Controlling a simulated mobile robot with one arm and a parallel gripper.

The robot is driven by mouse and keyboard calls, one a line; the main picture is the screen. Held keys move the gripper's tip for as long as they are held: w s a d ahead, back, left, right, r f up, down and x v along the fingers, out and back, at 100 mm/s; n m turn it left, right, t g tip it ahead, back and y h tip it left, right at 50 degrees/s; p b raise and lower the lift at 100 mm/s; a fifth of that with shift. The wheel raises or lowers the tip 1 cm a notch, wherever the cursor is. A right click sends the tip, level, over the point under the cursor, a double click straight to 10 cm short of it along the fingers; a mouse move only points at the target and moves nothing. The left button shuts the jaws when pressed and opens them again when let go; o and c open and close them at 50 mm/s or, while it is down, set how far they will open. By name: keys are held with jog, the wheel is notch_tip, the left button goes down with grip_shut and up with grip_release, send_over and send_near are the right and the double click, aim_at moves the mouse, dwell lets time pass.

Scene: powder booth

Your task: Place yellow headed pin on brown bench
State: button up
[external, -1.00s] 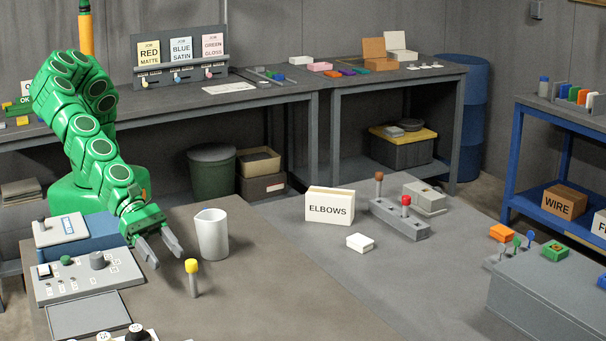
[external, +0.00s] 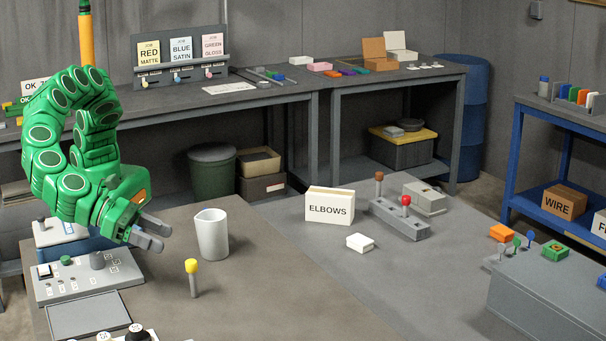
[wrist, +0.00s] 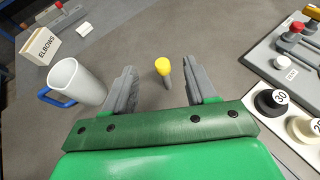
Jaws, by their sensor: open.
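The yellow-headed pin (external: 193,280) stands upright on the brown bench (external: 262,300), with a yellow top and a grey shaft. My gripper (external: 158,234) is above and to the left of it, open and empty, with its two grey fingers pointing right. In the wrist view the yellow-headed pin (wrist: 163,67) shows in the gap between the fingers, beyond them and not touching. The external view shows my gripper clear of the pin.
A white jug (external: 212,238) with a blue handle (wrist: 52,97) stands close behind the pin. An ELBOWS box (external: 330,206) stands farther right. The bench right of the pin is clear.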

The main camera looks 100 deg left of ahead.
send_near(192, 261)
notch_tip(192, 261, down, 2)
jog(key=w, duration=0.2)
jog(key=shift+n+y, duration=0.3)
jog(key=shift+n, duration=0.1)
jog(key=shift+x, duration=3.85)
jog(key=shift+r, duration=0.15)
grip_shut()
